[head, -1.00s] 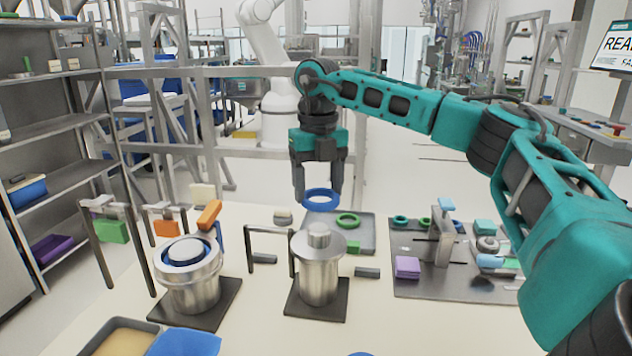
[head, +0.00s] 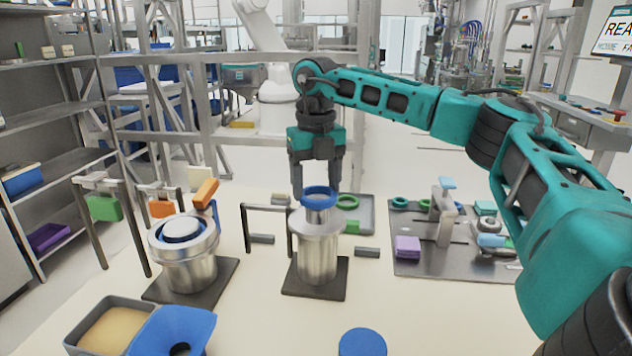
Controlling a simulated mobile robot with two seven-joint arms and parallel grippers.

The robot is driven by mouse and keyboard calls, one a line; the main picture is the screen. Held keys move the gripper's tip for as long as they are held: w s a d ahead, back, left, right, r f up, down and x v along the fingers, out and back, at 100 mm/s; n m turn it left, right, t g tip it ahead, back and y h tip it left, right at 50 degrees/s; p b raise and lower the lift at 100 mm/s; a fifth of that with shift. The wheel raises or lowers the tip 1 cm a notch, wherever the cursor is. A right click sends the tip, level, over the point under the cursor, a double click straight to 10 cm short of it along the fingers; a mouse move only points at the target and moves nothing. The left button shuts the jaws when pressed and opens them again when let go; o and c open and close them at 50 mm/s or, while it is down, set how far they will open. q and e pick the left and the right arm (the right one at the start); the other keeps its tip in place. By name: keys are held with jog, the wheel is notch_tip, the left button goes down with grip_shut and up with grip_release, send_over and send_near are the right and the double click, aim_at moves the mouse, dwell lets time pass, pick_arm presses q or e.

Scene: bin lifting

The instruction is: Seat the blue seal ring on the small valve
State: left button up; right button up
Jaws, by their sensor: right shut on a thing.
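The blue seal ring (head: 319,204) is held flat between the fingertips of my right gripper (head: 318,192), which points straight down. The small valve (head: 318,258) is a metal cylinder with a narrow post on top, standing upright on a dark square base in the middle of the table. The ring is in line with the post at its top end, above the valve's wide flange. I cannot tell whether the post has entered the ring. My left gripper is not in view.
A larger metal valve (head: 190,262) with an orange-handled lever stands to the left.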

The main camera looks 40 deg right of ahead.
jog(key=shift+w+p, duration=0.15)
jog(key=shift+p, duration=0.25)
dwell(0.5)
jog(key=shift+d+p, duration=0.1)
jog(key=shift+p, duration=0.2)
jog(key=shift+f, duration=0.15)
dwell(0.6)
jog(key=shift+f, duration=0.35)
jog(key=shift+f+b, duration=0.3)
jog(key=shift+f, duration=0.1)
dwell(0.4)
dwell(0.3)
jog(key=shift+p, duration=0.5)
